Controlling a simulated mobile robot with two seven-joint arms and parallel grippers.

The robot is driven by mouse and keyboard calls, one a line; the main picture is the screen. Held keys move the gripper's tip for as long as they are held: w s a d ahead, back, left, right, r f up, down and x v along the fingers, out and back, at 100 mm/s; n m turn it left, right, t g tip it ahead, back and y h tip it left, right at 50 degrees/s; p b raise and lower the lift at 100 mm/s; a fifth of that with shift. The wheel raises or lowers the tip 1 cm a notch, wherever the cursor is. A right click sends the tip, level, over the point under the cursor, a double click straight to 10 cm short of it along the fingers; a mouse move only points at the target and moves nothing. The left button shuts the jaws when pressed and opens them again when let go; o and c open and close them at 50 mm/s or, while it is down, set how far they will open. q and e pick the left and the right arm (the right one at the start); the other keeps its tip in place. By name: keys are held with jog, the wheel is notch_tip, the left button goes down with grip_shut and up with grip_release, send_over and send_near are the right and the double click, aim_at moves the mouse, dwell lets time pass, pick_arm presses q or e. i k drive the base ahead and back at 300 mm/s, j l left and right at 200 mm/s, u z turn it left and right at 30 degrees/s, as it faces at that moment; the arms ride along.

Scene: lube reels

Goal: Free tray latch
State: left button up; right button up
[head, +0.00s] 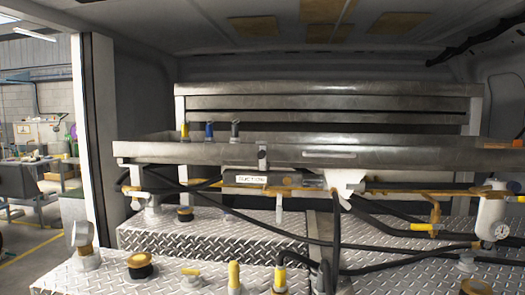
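A wide grey metal tray (400,157) runs across the middle of the head view, above a diamond-plate deck. A small upright metal piece (263,158), which looks like a latch, sits against the tray's front wall, left of the middle. Just below it is a pale label plate (245,179) with dark lettering. A slim handle-like bar (329,154) is on the front wall to its right. I cannot tell whether the latch is engaged. Neither of my grippers is in view.
Yellow, blue and dark nozzles (208,131) stand at the tray's left. Black hoses (385,231) loop below it. Brass valves and fittings crowd the diamond-plate deck (200,240). A gauge unit (492,216) stands at right. A door post (95,130) borders the left opening to a workshop.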

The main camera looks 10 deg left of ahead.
aim_at(261, 155)
jog(key=i+j, duration=0.3)
jog(key=i, duration=0.2)
jog(key=i+j, duration=0.35)
jog(key=i, duration=0.15)
jog(key=k, duration=0.4)
jog(key=k+u, duration=0.1)
jog(key=u, duration=0.35)
jog(key=k+u, duration=0.15)
jog(key=u, duration=0.25)
jog(key=l+u, duration=0.15)
jog(key=u, duration=0.3)
jog(key=l+u, duration=0.1)
jog(key=u, duration=0.3)
jog(key=k, duration=0.05)
